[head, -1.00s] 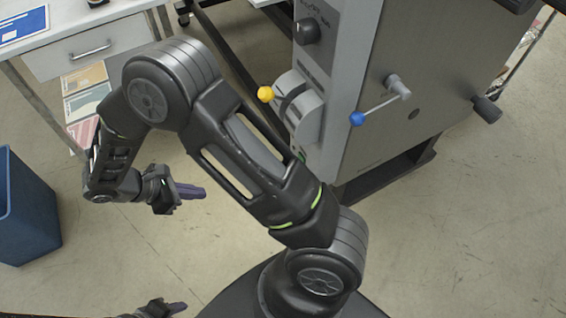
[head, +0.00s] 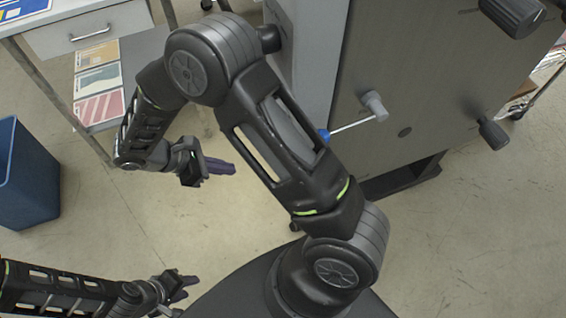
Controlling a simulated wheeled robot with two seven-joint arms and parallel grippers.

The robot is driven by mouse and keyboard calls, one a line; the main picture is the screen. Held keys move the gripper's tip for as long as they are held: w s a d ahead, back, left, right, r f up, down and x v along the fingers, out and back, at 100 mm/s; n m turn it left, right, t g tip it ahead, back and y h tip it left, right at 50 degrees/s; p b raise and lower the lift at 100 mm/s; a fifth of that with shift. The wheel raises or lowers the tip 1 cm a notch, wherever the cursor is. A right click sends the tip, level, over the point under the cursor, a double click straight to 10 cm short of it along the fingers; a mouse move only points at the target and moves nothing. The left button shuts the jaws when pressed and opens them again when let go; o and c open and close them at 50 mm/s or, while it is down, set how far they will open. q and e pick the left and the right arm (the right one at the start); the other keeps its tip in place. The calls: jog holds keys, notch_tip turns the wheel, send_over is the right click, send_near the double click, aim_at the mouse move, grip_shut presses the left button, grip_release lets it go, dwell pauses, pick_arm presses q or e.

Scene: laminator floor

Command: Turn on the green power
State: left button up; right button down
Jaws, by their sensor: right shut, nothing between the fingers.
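The grey laminator machine (head: 420,70) stands at the upper right. Its light grey control side (head: 318,50) is largely covered by my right arm, and no green power control can be seen. My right gripper (head: 220,168) is shut and empty, pointing right, over the floor left of the machine and apart from it. My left gripper (head: 188,284) is at the bottom left, low in the picture and away from the machine. It is too small and dark to tell whether its fingers are apart.
A lever with a blue knob (head: 322,136) sticks out of the machine beside my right arm. Black knobs (head: 494,134) project at its right. A white desk (head: 95,32) and a blue bin (head: 24,175) stand at the left. Floor between is clear.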

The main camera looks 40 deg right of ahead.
jog(key=p+x, duration=0.1)
jog(key=x, duration=0.5)
jog(key=d+r+p+x, duration=0.1)
jog(key=p+x, duration=0.1)
jog(key=x, duration=0.5)
jog(key=shift+s+d+r, duration=0.3)
jog(key=shift+r, duration=0.05)
jog(key=shift+d+b, duration=0.15)
jog(key=shift+b, duration=0.15)
